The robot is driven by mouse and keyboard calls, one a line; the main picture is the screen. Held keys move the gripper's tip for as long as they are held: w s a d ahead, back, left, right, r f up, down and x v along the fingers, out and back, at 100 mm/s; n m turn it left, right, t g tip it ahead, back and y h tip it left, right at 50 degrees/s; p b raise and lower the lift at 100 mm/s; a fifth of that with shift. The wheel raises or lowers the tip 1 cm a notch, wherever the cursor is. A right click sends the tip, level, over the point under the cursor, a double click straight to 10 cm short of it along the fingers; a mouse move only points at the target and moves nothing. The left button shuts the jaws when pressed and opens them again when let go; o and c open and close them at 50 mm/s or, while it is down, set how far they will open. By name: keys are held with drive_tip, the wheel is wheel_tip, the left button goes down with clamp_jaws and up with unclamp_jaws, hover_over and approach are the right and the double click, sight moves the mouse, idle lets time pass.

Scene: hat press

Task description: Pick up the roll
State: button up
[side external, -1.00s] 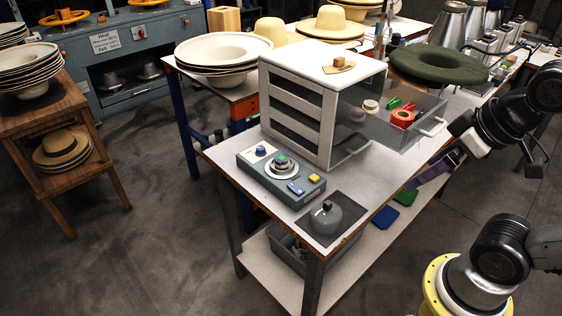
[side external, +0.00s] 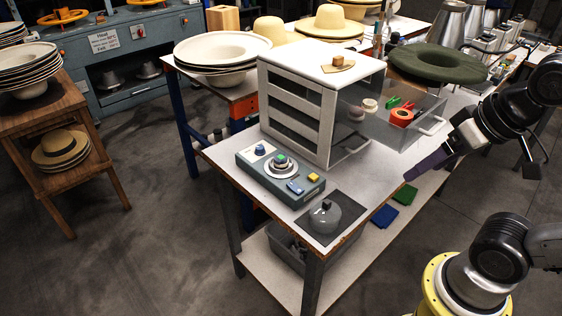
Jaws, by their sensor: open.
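An orange-red roll (side external: 401,117) lies in the open grey drawer (side external: 421,128) on the right side of the white cabinet. A smaller pale roll (side external: 370,105) is in the drawer near the cabinet. My gripper (side external: 424,169) is outside the drawer, to the right of and below the orange-red roll in the picture. It is open and apart from both rolls. Its fingers overlap in this view, so the gap between them is hard to see.
A green item (side external: 394,102) lies beside the orange-red roll. The drawer's handle (side external: 432,126) sticks out toward my arm. The white cabinet (side external: 322,102) stands left of the drawer. A dark green hat (side external: 437,63) sits behind it. A control box (side external: 280,174) is on the front table.

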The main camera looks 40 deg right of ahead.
drive_tip(key=w+r+m, duration=0.6)
drive_tip(key=r, duration=0.2)
drive_tip(key=w+r+m+g, duration=0.1)
drive_tip(key=w+r+m, duration=0.3)
drive_tip(key=w+m, duration=0.6)
drive_tip(key=m+g, duration=0.3)
hover_over(281, 157)
wheel_tip(281, 157, down, 12)
drive_tip(key=shift+g, duration=0.7)
drive_tip(key=f, duration=1.4)
drive_tip(key=shift+w+a, duration=0.35)
drive_tip(key=shift+a, duration=0.05)
drive_tip(key=f, duration=0.5)
drive_tip(key=shift+s+d, duration=0.35)
drive_tip(key=shift+d, duration=0.05)
drive_tip(key=shift+f, duration=0.5)
clamp_jaws()
